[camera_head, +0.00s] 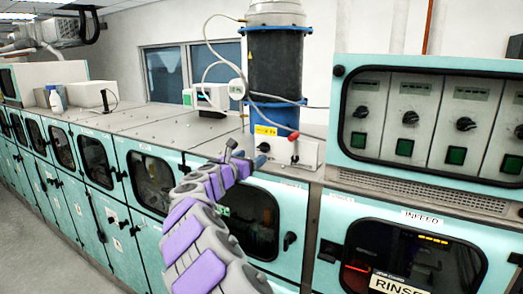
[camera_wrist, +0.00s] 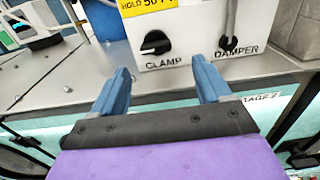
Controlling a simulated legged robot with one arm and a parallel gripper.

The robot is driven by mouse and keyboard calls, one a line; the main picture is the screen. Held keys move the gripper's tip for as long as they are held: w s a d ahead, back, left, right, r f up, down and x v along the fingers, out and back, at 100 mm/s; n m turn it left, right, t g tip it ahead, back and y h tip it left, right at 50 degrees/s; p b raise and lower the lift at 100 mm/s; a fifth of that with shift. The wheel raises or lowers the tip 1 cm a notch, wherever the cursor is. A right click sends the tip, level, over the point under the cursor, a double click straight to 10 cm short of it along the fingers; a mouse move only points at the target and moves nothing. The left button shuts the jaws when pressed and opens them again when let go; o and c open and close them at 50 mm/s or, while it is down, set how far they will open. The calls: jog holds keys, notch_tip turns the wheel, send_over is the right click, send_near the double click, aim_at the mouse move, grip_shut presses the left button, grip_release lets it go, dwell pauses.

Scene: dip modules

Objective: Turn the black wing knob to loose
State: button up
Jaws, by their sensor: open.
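A black wing knob (camera_wrist: 154,42) labelled CLAMP is on the front of a white box (camera_wrist: 185,60). In the wrist view it sits just beyond and between my fingertips, with its wing tilted a little. My gripper (camera_wrist: 160,66) is open, its two blue fingers spread and empty, apart from the knob. A second dark control (camera_wrist: 229,25) labelled DAMPER is to the right, beyond my right finger. In the head view my gripper (camera_head: 246,155) is at the left front of the white box (camera_head: 301,153), and the knob is small there.
A dark cylinder (camera_head: 275,65) with blue bands and hoses stands above the box. A teal panel (camera_head: 440,125) with several black knobs stands to the right. The grey bench top (camera_head: 140,122) is mostly clear to the left.

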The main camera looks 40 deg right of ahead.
aim_at(262, 150)
jog(key=p+x, duration=0.1)
jog(key=x, duration=0.7)
jog(key=shift+w+d+r, duration=0.1)
jog(key=shift+d, duration=0.2)
jog(key=a, duration=0.2)
jog(key=shift+a+r, duration=0.25)
jog(key=shift+a, duration=0.15)
jog(key=shift+c, duration=0.2)
jog(key=shift+a+r, duration=0.1)
jog(key=shift+a, duration=0.25)
jog(key=shift+c, duration=0.8)
jog(key=shift+a, duration=0.1)
jog(key=shift+c, duration=0.7)
jog(key=shift+s+d+r, duration=0.1)
jog(key=shift+s+d, duration=0.3)
jog(key=shift+d, duration=0.05)
jog(key=c, duration=1.1)
jog(key=shift+s+d, duration=0.1)
jog(key=shift+s, duration=0.05)
